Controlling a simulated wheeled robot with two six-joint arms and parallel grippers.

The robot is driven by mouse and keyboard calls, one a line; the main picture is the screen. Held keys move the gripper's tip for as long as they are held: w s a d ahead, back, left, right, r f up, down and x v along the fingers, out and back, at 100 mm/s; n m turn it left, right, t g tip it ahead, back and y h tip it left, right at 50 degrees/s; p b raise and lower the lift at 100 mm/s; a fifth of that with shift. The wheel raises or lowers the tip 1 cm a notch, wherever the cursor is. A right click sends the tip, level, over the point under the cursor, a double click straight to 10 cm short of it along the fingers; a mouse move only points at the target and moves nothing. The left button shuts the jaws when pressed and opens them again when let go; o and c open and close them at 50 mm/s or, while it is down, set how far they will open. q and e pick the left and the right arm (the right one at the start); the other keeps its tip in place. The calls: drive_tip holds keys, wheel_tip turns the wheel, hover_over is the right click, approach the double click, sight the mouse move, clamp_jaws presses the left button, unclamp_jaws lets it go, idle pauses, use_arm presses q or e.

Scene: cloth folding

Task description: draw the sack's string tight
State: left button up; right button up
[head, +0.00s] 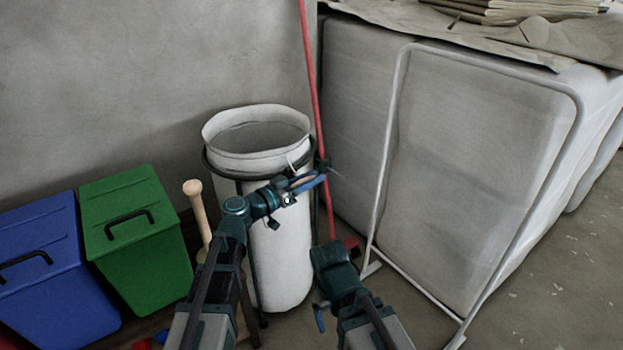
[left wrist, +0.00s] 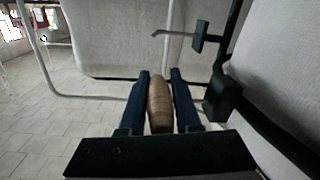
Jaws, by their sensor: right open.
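The white sack (head: 278,245) hangs upright in a dark round stand, its mouth (head: 258,135) wide open. A short pale piece, perhaps string (head: 291,161), shows at the front of its rim. My left gripper (head: 310,183) is at the sack's front right, just below the rim. In the left wrist view, its blue fingers (left wrist: 160,88) are shut on a brown wooden toggle (left wrist: 160,110). The string itself is not clearly visible there. My right gripper (head: 320,315) is low, right of the sack's base, open; its fingers are mostly hidden.
Dark stand parts (left wrist: 222,100) are close to the right of my left fingers. A red pole (head: 310,75) leans behind the sack. Green (head: 135,235) and blue (head: 50,270) bins stand left, beside a wooden handle (head: 196,205). A white metal frame (head: 395,130) and wrapped blocks (head: 475,170) stand right.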

use_arm(q)
clamp_jaws()
idle(1.1)
